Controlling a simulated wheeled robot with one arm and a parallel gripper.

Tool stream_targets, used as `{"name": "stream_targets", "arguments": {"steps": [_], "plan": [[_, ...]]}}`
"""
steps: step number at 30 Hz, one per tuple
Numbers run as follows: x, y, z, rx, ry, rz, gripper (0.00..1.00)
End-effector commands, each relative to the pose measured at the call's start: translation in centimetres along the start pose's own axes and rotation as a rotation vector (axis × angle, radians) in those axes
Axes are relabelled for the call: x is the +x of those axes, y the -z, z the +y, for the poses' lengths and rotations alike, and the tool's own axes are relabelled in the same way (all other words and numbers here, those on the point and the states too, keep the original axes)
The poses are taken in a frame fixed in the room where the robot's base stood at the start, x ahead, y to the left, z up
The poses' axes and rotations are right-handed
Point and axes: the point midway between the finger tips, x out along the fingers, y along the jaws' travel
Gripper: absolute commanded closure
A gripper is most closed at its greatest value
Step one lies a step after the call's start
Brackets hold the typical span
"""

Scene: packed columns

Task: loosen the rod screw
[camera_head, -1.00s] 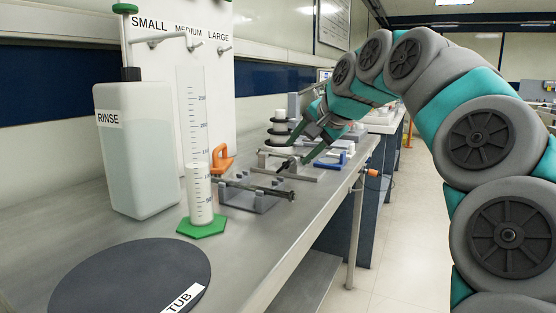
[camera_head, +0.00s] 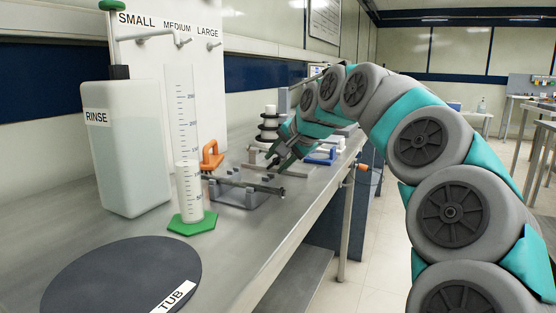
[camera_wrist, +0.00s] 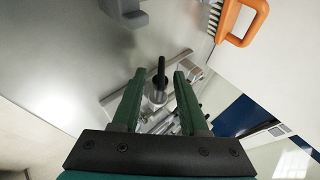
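In the wrist view a dark upright handle (camera_wrist: 161,70) stands on a metallic cylindrical fitting (camera_wrist: 157,97); it looks like the rod screw. My gripper (camera_wrist: 160,76) is open, with one green finger on each side of the handle and visible gaps to both. I cannot tell whether the handle lies within the fingers' depth. In the head view my gripper (camera_head: 276,168) points down at the bench fixture beyond the grey rod cradle (camera_head: 236,197). The rod screw is hidden or too small to pick out there.
A graduated cylinder (camera_head: 182,120) on a green base, a RINSE bottle (camera_head: 130,155) and a dark TUB disc (camera_head: 80,285) stand nearer on the bench.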

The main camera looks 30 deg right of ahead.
Motion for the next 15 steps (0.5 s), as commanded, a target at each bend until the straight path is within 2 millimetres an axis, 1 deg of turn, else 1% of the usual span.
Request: {"name": "stream_targets", "arguments": {"steps": [1,9,11,15], "plan": [[-0.01,0.01,0.0,0.0,0.0,0.0,0.63],[-0.01,0.02,0.01,0.0,0.0,0.0,0.94],[-0.01,0.02,0.02,0.0,0.0,0.0,1.0],[-0.01,0.02,0.03,0.0,-0.001,0.0,1.0]]}}
